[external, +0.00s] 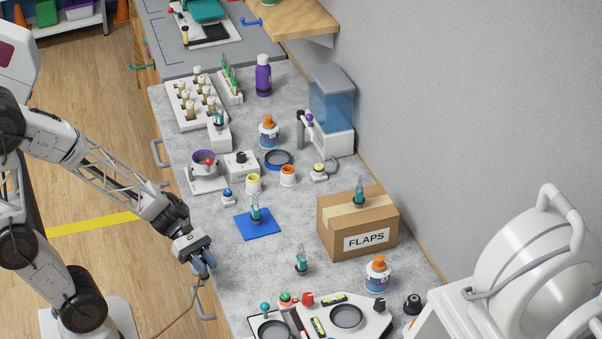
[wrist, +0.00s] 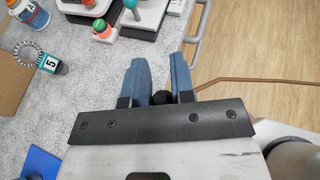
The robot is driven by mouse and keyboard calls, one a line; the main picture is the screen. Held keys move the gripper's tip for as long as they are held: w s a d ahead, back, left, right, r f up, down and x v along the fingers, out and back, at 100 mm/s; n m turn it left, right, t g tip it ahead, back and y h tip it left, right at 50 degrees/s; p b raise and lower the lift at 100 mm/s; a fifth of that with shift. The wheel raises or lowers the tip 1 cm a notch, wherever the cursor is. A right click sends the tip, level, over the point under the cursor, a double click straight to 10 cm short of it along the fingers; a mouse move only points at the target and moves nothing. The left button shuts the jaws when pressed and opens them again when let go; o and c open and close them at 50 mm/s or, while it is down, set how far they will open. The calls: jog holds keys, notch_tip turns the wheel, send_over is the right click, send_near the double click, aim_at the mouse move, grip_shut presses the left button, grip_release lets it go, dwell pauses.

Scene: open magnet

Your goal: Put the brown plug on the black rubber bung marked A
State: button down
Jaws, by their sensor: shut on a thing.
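My gripper (external: 203,266) is low at the counter's front edge, beside a drawer handle. In the wrist view its two blue fingers (wrist: 160,80) are shut on a small dark, rounded thing (wrist: 162,97), mostly hidden between them. I cannot make out its true colour or whether it is the brown plug. A brown cord (wrist: 260,80) runs right from behind the right finger. A black, bung-like piece (external: 412,303) stands at the counter's right side, well apart from my gripper; no letter is readable on it.
A white panel with grey round wells (external: 346,316) lies at the front. A cardboard box (external: 340,238), a blue mat (external: 257,223), several teal-topped pieces and an orange-capped bottle (external: 377,274) stand on the counter. A large white drum (external: 535,265) fills the right. Bare counter lies right of my gripper.

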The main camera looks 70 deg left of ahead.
jog(key=shift+w, duration=0.15)
jog(key=w+d+r, duration=0.2)
jog(key=w+d, duration=0.1)
jog(key=w, duration=0.7)
jog(key=w+d+r, duration=0.2)
jog(key=w+d, duration=0.2)
jog(key=w, duration=0.7)
jog(key=w+d, duration=1.2)
jog(key=w, duration=0.3)
jog(key=shift+w+d+r, duration=0.2)
jog(key=shift+d+r, duration=0.15)
jog(key=shift+r, duration=0.1)
jog(key=shift+w, duration=0.1)
jog(key=w+d, duration=0.2)
jog(key=w, duration=0.5)
jog(key=w+d+f, duration=0.1)
jog(key=w+d, duration=0.2)
jog(key=w, duration=0.5)
jog(key=shift+f, duration=0.25)
jog(key=shift+d+f, duration=0.1)
jog(key=shift+s+f, duration=0.1)
jog(key=shift+f, duration=1.55)
